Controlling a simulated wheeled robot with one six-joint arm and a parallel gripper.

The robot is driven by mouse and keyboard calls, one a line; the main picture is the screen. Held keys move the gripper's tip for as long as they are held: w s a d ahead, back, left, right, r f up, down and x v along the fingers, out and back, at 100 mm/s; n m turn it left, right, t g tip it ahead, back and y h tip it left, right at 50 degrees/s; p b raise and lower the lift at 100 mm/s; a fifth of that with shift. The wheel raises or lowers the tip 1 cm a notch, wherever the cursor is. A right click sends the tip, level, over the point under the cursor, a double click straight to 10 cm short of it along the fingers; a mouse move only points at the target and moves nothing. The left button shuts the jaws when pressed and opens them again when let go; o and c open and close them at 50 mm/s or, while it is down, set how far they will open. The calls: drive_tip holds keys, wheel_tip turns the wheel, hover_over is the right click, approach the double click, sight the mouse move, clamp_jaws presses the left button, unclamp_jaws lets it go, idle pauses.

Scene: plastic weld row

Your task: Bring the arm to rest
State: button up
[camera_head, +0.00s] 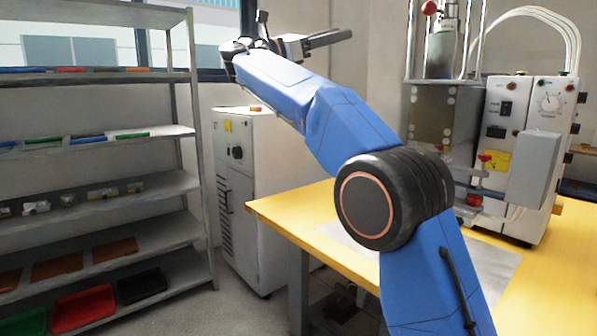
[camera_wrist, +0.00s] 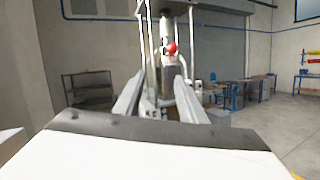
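My blue arm rises from the lower right of the head view and bends to the upper left, up in the air. My gripper (camera_head: 338,38) is at its far end, high in front of the wall and window, with its fingers pointing right. In the wrist view my gripper (camera_wrist: 160,78) shows two grey fingers with a clear gap between them. Nothing is held between them. Behind the gap stands a machine column with a red knob (camera_wrist: 171,48), apart from the fingers.
A yellow table (camera_head: 330,233) stands below the arm, with a white welding machine (camera_head: 535,145) at its right. A grey shelf (camera_head: 100,212) with coloured trays is on the left. A white cabinet (camera_head: 252,190) stands behind the table. The air around the gripper looks free.

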drive_tip(key=s+d+f+t+y, duration=0.2)
drive_tip(key=d+f+y, duration=0.45)
drive_tip(key=d, duration=0.85)
drive_tip(key=s+d+f+m+y, duration=0.1)
drive_tip(key=s+d+f, duration=0.25)
drive_tip(key=f, duration=0.25)
drive_tip(key=s+d+f+m+g+y, duration=0.1)
drive_tip(key=s+d+f+m+y, duration=0.1)
drive_tip(key=s+d+f, duration=0.3)
drive_tip(key=s+d+f+m+y, duration=0.1)
drive_tip(key=s+f, duration=0.2)
drive_tip(key=f, duration=0.4)
drive_tip(key=s+a+f+m+g+y, duration=0.1)
drive_tip(key=s+f+m+y, duration=0.4)
drive_tip(key=s+f, duration=1)
drive_tip(key=s+a+f+m+g+y, duration=0.1)
drive_tip(key=s+a+f+m+y, duration=0.2)
drive_tip(key=s+f+m, duration=0.6)
drive_tip(key=s+f+y, duration=0.1)
drive_tip(key=s+f, duration=0.2)
drive_tip(key=f, duration=0.3)
drive_tip(key=s+f+y, duration=0.1)
drive_tip(key=s+f, duration=0.2)
drive_tip(key=f, duration=0.3)
drive_tip(key=shift+s+a+m, duration=0.3)
drive_tip(key=shift+s+a, duration=0.1)
